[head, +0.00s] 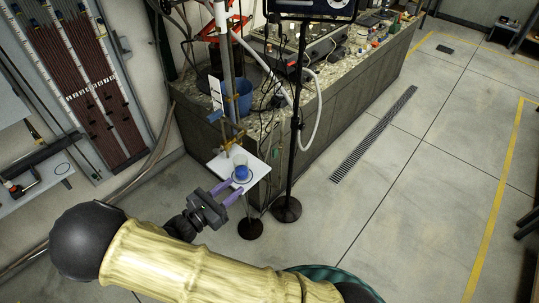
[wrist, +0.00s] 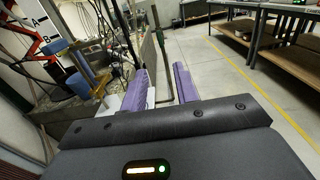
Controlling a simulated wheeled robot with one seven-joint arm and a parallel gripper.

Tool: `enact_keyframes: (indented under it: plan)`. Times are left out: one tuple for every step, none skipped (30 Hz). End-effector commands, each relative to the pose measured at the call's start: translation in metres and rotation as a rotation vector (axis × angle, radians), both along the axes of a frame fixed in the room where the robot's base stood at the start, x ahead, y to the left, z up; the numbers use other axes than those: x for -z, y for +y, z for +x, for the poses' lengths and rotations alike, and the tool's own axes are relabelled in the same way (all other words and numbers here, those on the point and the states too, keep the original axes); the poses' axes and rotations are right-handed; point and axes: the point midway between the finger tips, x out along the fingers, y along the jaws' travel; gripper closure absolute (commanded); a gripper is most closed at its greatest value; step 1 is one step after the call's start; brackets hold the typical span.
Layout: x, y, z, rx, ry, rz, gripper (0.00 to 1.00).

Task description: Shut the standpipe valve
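I cannot make out the standpipe valve for certain. A slim vertical pipe (head: 228,80) stands at the bench's near corner, with small brass-coloured fittings (head: 233,137) low on it. Below them, a small white shelf (head: 258,167) carries a clear vessel with a round blue part (head: 241,173). My gripper (head: 230,191) is at the shelf's near-left edge, its purple fingers apart. In the wrist view my gripper (wrist: 160,85) shows a gap between the fingers with nothing held. A blue and tan fitting (wrist: 78,84) is left of the fingers there; whether it is the valve is unclear.
A stone-topped bench (head: 345,95) runs away behind the shelf, with a blue bucket (head: 238,97) at its near end. A black stand (head: 287,208) is right of the shelf. A manometer board (head: 85,80) hangs on the left wall. Open floor (head: 400,200) lies right.

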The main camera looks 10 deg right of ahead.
Motion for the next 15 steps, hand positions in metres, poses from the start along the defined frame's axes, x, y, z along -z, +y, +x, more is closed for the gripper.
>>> enact_keyframes:
  plan:
    - [0.000, 0.001, 0.000, -0.002, 0.001, 0.001, 0.70]
    - [0.000, 0.001, 0.000, -0.003, 0.001, 0.001, 0.70]
    - [0.000, 0.000, 0.000, -0.004, 0.001, 0.002, 0.70]
    - [0.000, -0.001, 0.001, -0.005, 0.001, 0.002, 0.70]
    - [-0.001, -0.002, 0.002, -0.006, 0.001, 0.002, 0.70]
    - [-0.001, -0.004, 0.004, -0.007, 0.001, 0.000, 0.70]
    - [-0.001, -0.006, 0.006, -0.008, 0.001, 0.000, 0.70]
    - [-0.001, -0.009, 0.007, -0.008, 0.001, 0.000, 0.70]
    - [-0.002, -0.013, 0.010, -0.007, 0.001, 0.000, 0.70]
    - [-0.002, -0.017, 0.013, -0.007, 0.001, 0.000, 0.70]
    - [-0.002, -0.021, 0.016, -0.007, 0.003, 0.000, 0.70]
    - [-0.002, -0.026, 0.020, -0.006, 0.002, 0.000, 0.70]
    - [-0.002, -0.031, 0.023, -0.007, 0.002, -0.001, 0.70]
    - [-0.002, -0.035, 0.026, -0.006, 0.001, 0.000, 0.70]
    - [-0.002, -0.041, 0.030, -0.006, 0.002, 0.000, 0.70]
